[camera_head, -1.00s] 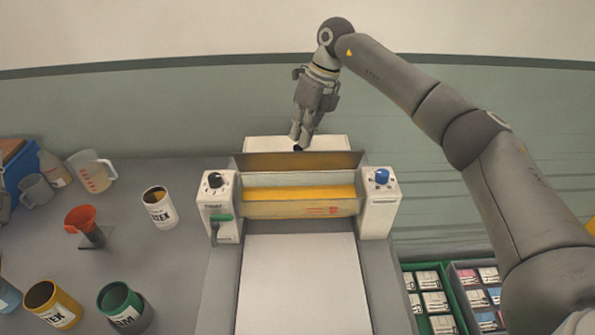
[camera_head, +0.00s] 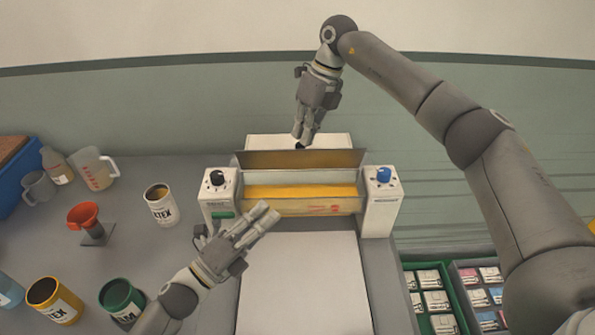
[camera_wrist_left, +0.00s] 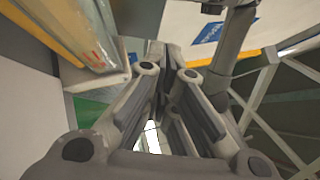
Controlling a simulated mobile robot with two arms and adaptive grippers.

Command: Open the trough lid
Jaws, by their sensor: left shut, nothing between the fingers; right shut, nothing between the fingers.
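The machine's trough (camera_head: 300,207) is a long clear-walled box with yellow inside, between two white end housings. Its brown lid (camera_head: 300,159) stands raised along the back edge, so the yellow interior shows from above. My right gripper (camera_head: 303,138) is shut and empty, pointing down just behind the lid; whether it touches the lid is unclear. My left gripper (camera_head: 265,215) is shut and empty, with its fingertips in front of the trough's lower left part. In the left wrist view the gripper's fingers (camera_wrist_left: 168,62) are beside the trough (camera_wrist_left: 75,30).
A white sheet (camera_head: 300,285) lies in front.

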